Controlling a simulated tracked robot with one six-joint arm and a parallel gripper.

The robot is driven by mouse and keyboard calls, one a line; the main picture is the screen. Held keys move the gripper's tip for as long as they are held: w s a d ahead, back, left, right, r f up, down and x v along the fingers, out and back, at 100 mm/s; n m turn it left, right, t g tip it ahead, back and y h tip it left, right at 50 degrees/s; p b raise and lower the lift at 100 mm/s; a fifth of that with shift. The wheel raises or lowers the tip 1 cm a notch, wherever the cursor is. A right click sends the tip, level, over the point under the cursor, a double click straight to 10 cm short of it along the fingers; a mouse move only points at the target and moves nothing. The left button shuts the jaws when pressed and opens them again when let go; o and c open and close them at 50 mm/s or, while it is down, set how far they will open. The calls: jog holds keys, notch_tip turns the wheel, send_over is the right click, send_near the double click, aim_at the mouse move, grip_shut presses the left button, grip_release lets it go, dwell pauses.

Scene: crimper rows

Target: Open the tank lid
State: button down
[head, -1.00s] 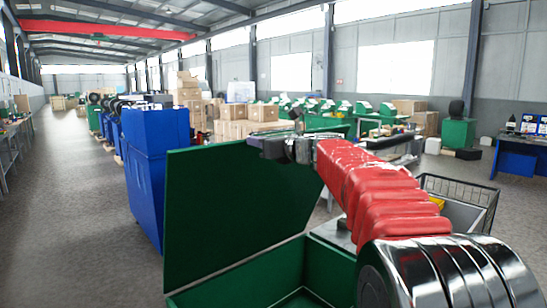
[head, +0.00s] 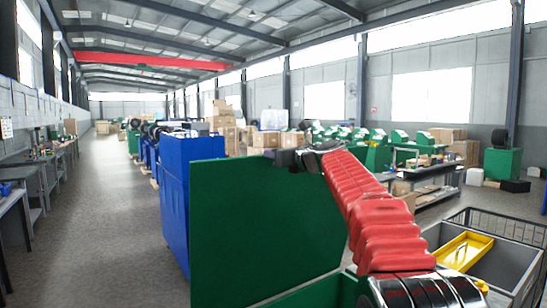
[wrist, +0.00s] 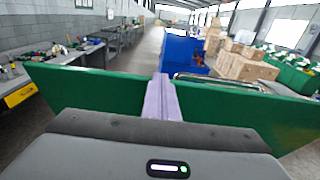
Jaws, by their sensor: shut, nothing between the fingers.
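The tank lid (head: 262,225) is a large flat green panel standing raised and near upright in the head view. A strip of the green tank (head: 330,292) shows below it, partly hidden by my arm. My gripper (head: 285,160) is at the lid's top edge, towards its right corner. In the wrist view the lid (wrist: 95,92) spans the picture as a wide green panel. The lavender fingers of my gripper (wrist: 161,88) are shut together in front of it with nothing between them. I cannot tell whether they touch the lid.
A blue cabinet (head: 190,180) stands just behind the lid. A grey cart (head: 505,255) holding a yellow tray (head: 465,250) is at the right. Workbenches (head: 40,180) line the left wall. The aisle floor (head: 110,230) at left is clear.

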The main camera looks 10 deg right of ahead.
dwell(0.4)
jog(key=s+d+r, duration=0.2)
jog(key=s, duration=0.3)
jog(key=s+d+r, duration=0.2)
jog(key=s+d, duration=0.1)
jog(key=s, duration=0.3)
jog(key=shift+r, duration=0.25)
jog(key=shift+s+a, duration=0.1)
jog(key=shift+a, duration=0.05)
